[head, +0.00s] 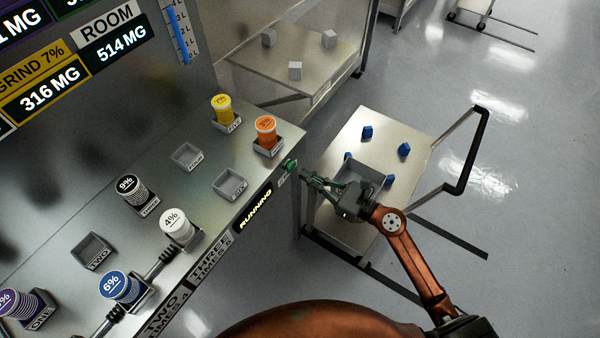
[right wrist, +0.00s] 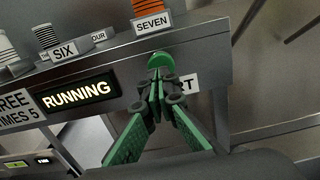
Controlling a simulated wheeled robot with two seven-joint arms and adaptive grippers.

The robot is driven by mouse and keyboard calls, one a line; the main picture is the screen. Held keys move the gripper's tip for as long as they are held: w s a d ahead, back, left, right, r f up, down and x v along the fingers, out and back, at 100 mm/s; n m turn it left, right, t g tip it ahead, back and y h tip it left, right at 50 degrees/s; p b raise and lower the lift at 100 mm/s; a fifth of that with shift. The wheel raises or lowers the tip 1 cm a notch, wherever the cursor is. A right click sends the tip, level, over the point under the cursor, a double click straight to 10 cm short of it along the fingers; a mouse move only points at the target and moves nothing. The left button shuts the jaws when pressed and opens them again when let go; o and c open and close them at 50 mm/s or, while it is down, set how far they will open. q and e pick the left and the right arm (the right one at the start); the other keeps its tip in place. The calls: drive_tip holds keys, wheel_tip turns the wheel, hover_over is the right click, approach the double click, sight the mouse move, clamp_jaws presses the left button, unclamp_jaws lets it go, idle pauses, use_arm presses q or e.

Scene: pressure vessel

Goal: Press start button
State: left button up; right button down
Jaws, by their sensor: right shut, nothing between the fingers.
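The green start button (head: 291,166) sits on the front face of the metal machine, beside a label partly hidden in the right wrist view that ends in "RT". The button also shows in the right wrist view (right wrist: 160,60) as a green dome. My right gripper (head: 306,177) is shut and empty, its fingertips pointing at the button from close in front. In the right wrist view the green fingers (right wrist: 158,88) meet just below the dome and overlap its lower edge. I cannot tell whether they touch it. My left gripper is not in view.
A lit sign reading "RUNNING" (head: 255,208) is left of the button. Canisters such as the orange one (head: 265,130) stand in labelled holders on the machine top. A metal cart (head: 372,127) with a grey bin and several blue blocks stands under my right arm.

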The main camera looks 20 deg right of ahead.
drive_tip(key=v, duration=1)
drive_tip(key=shift+d+f, duration=0.1)
